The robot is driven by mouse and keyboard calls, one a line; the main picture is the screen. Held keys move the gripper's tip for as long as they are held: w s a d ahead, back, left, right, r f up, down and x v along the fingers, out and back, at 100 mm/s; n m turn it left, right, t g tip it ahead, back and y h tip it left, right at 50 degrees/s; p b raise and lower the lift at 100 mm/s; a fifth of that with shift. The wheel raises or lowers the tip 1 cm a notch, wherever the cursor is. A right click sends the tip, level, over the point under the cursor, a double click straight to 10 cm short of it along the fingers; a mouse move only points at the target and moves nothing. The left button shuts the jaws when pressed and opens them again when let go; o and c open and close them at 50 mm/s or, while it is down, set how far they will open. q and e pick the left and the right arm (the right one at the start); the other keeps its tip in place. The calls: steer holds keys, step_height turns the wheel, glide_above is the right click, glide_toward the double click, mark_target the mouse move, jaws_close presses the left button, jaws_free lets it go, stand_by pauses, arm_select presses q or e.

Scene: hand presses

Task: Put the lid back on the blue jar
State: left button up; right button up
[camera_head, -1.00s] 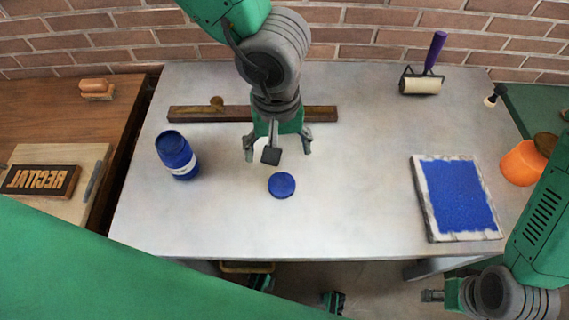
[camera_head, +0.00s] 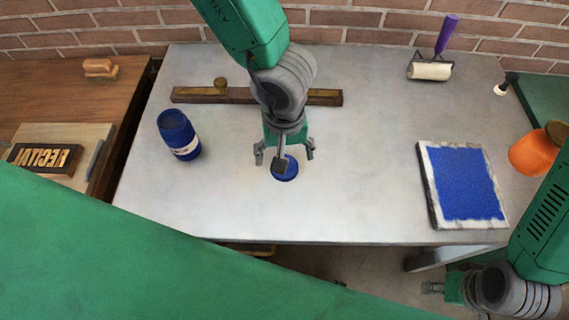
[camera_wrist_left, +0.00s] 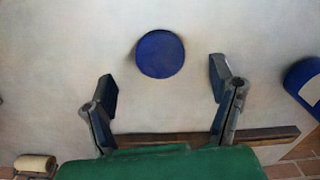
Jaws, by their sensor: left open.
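The round blue lid (camera_head: 288,174) lies flat on the grey table. The blue jar (camera_head: 177,132), with a white label, stands to its left and its top looks dark. My left gripper (camera_head: 285,157) reaches down from the top of the head view and is open above the lid, partly covering it. In the left wrist view the lid (camera_wrist_left: 160,54) shows just beyond the open fingers (camera_wrist_left: 164,84), with nothing between them. The jar (camera_wrist_left: 306,82) is cut off at the right edge there. My right gripper (camera_head: 434,288) is at the lower right, off the table; its opening is unclear.
A wooden bar (camera_head: 205,95) with a brass knob lies behind the lid. A roller (camera_head: 430,71) is at the back right, a blue inked slab (camera_head: 464,184) at the right, and an orange jar (camera_head: 533,152) beyond it. The table (camera_head: 350,205) is clear around the lid.

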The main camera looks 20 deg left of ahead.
arm_select(q)
steer(key=shift+d, duration=0.2)
steer(key=shift+f, duration=0.25)
steer(key=f, duration=0.3)
steer(key=f+b, duration=0.1)
steer(key=shift+w+a+f, duration=0.3)
steer(key=shift+a+f, duration=0.05)
steer(key=shift+d, duration=0.1)
steer(key=c, duration=0.8)
